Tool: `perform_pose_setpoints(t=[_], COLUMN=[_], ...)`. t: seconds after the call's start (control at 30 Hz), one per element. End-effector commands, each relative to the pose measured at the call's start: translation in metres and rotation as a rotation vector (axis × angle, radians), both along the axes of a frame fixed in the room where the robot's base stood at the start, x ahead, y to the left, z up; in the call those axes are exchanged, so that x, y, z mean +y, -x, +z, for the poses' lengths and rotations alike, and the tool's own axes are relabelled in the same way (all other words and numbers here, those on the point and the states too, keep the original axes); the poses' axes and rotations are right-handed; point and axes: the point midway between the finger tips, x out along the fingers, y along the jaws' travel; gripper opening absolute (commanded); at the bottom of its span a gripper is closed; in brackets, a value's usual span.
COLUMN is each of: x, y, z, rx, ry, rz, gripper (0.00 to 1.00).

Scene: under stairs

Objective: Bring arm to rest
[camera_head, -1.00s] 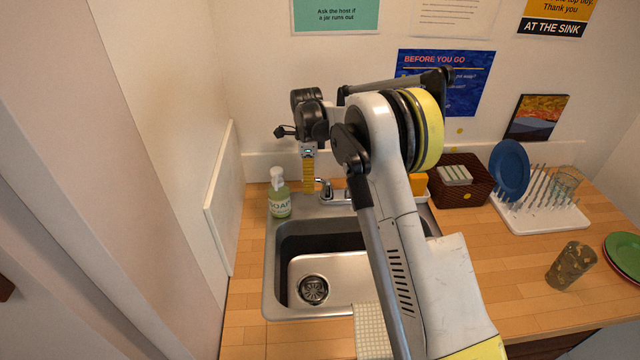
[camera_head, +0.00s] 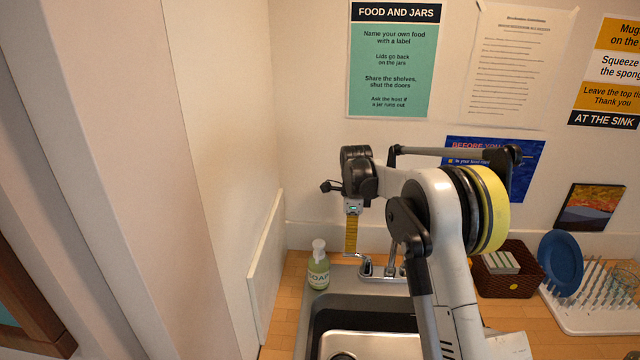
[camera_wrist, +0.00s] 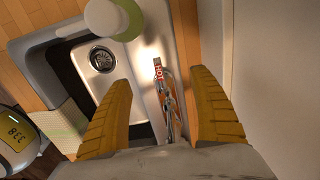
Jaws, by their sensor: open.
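My arm (camera_head: 445,250) rises from the bottom of the head view and folds at a yellow-banded joint. My gripper (camera_head: 351,235) hangs from its end, above the back left of the sink and near the wall. Only a yellow finger shows there. In the wrist view my gripper (camera_wrist: 165,105) has its two yellow fingers wide apart. Nothing is held between them. The faucet (camera_wrist: 168,95) with a red HOT mark lies below, seen in the gap. The faucet base also shows in the head view (camera_head: 385,268).
A green soap bottle (camera_head: 318,270) stands by the sink (camera_head: 318,308), close to my gripper. A dark basket (camera_head: 508,275), a blue plate (camera_head: 560,262) and a dish rack (camera_head: 590,310) are at right. Posters, including a green one (camera_head: 392,65), hang on the wall.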

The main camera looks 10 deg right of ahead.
Motion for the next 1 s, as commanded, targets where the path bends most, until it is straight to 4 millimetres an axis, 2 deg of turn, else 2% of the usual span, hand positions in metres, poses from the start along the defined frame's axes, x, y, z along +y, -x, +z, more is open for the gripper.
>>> perform_pose_setpoints(t=[0.17,0.27,0.4,0.6,0.8,1.0], x=[-0.001,-0.002,-0.003,-0.004,-0.006,-0.007], y=[0.018,0.039,0.077,0.14,0.208,0.278], z=[0.026,0.05,0.08,0.108,0.114,0.099], rx=[-0.041,-0.085,-0.151,-0.24,-0.318,-0.381], ry=[0.003,0.01,0.035,0.091,0.176,0.288], rz=[0.117,0.246,0.443,0.721,0.995,1.263], gripper=[0.72,0.72,0.72,0.72,0.72,0.72])
